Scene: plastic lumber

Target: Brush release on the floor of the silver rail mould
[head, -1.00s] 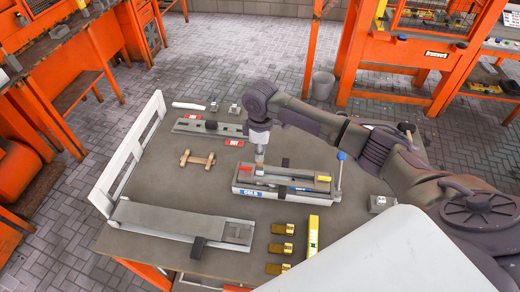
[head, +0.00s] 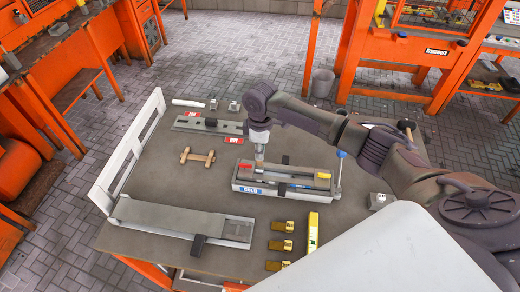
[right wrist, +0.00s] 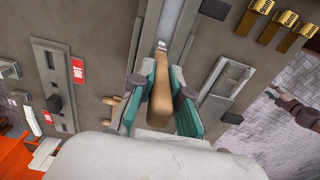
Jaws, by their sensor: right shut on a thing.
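My right gripper (head: 259,146) is shut on a brush (right wrist: 159,88) with a tan wooden handle, its teal pads on either side in the right wrist view. The brush points down at the left part of a silver-grey rail mould (head: 284,187) in the middle of the table. In the right wrist view, the brush's metal neck reaches into the mould's channel (right wrist: 166,12); the bristle tips are hard to see, so I cannot tell whether they touch the floor. The mould has red and yellow pieces on top and a blue label in front. My left gripper is not in view.
A long mould with a grey cover (head: 165,216) lies at the front left. Another mould (head: 190,126) with red labels (head: 233,140) lies behind. A wooden piece (head: 197,157), gold blocks (head: 281,245) and a yellow bar (head: 313,232) lie nearby. A blue-knobbed lever (head: 340,155) stands at the mould's right end.

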